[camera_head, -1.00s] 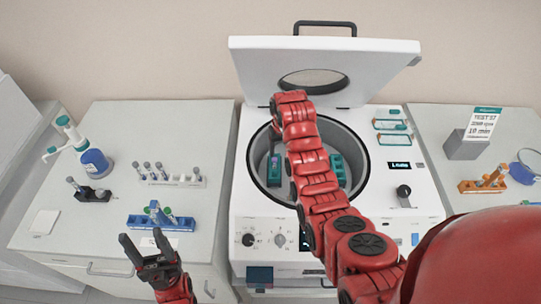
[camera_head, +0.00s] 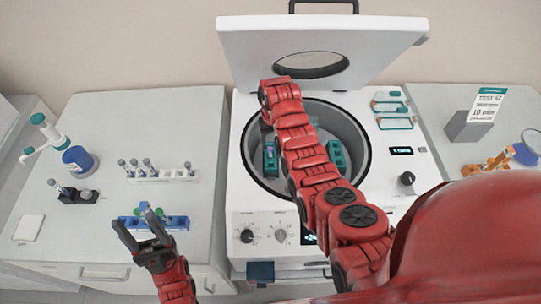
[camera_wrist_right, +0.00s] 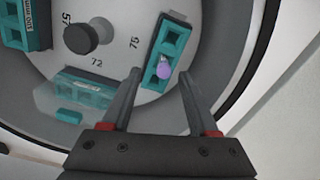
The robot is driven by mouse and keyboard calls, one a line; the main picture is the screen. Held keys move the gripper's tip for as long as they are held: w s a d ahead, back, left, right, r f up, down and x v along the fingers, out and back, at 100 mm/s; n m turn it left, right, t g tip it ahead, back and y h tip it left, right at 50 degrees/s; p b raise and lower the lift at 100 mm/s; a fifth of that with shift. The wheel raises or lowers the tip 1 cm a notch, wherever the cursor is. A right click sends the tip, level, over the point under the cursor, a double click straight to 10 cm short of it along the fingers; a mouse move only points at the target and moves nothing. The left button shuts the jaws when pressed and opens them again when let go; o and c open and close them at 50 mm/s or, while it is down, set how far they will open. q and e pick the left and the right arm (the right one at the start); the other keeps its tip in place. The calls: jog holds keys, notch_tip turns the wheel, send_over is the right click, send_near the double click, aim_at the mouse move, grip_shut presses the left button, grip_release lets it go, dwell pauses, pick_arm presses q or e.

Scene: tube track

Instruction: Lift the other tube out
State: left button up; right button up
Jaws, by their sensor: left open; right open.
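The centrifuge (camera_head: 234,200) stands open in the head view, its lid (camera_head: 318,50) raised. Inside its bowl are teal buckets, one of them on the right (camera_head: 338,155). In the right wrist view, a purple-capped tube (camera_wrist_right: 163,72) sits in a teal bucket (camera_wrist_right: 174,38). My right gripper (camera_wrist_right: 161,76) is open, with its fingers on either side of the lower end of that bucket near the purple cap; I cannot tell its height above it. In the head view the right arm hides this gripper. My left gripper (camera_head: 136,232) is open and empty in front of the blue rack (camera_head: 176,223).
A white rack (camera_head: 187,176) with several tubes stands on the left bench. A black holder (camera_head: 78,196) and a blue-based dispenser (camera_head: 78,160) are further left. An orange rack (camera_head: 487,165) and a sign (camera_head: 487,104) are on the right bench.

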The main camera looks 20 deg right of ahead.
aim_at(270, 148)
jog(key=shift+s+a+f+p, duration=0.1)
jog(key=shift+a+f+p, duration=0.1)
jog(key=shift+p, duration=0.15)
jog(key=shift+f, duration=0.35)
jog(key=shift+w+a+f+p, duration=0.1)
jog(key=shift+w+f+p, duration=0.1)
jog(key=shift+f, duration=0.3)
jog(key=shift+w+f+p, duration=0.15)
jog(key=shift+f, duration=1.1)
grip_shut()
